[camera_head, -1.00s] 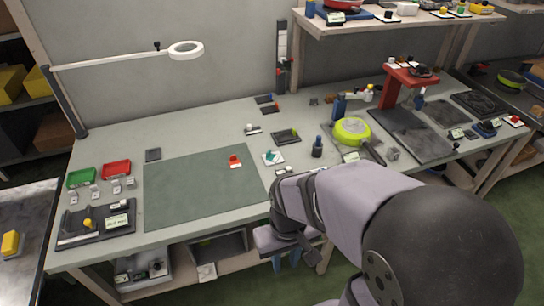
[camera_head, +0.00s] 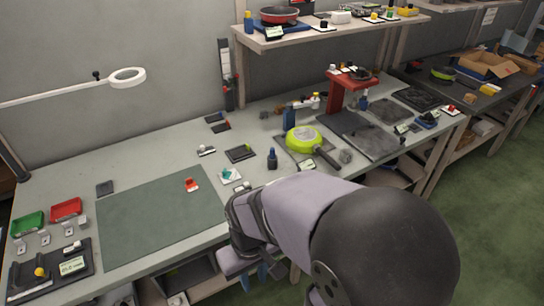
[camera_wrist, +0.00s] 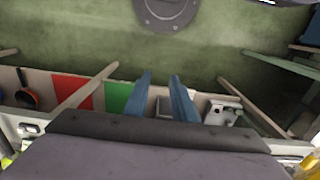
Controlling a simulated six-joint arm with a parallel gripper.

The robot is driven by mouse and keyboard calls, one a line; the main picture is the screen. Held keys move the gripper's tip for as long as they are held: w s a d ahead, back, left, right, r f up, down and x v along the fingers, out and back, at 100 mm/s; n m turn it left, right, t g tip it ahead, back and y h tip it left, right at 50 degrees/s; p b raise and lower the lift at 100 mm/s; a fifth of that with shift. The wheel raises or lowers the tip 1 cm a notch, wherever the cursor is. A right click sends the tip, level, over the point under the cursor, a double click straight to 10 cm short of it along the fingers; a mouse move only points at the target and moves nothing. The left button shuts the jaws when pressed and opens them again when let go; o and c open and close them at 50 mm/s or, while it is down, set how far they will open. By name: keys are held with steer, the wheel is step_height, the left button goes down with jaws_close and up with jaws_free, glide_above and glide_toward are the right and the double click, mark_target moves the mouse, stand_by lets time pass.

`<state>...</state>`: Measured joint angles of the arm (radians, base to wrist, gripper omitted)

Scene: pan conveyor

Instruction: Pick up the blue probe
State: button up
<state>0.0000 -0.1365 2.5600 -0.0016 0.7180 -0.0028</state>
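No object is clearly a probe. Two small blue upright items could be the blue probe, and I cannot tell which. One is a dark blue upright piece (camera_head: 272,158) on the bench, left of the green pan (camera_head: 303,139). The other is a small blue piece (camera_head: 364,103) beside the red stand (camera_head: 344,96), farther right. My gripper (camera_head: 258,273) hangs in front of the bench's front edge, below the top and away from both. The wrist view shows its two blue fingers (camera_wrist: 160,84) apart with nothing between them.
A green mat (camera_head: 160,218) covers the left bench; red (camera_head: 66,209) and green (camera_head: 27,223) trays lie left of it. A white ring lamp (camera_head: 127,77) overhangs the back. An upper shelf (camera_head: 330,33) holds pans and small items. The mat is mostly clear.

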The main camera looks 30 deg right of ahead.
steer(key=o, duration=0.4)
steer(key=shift+c, duration=0.2)
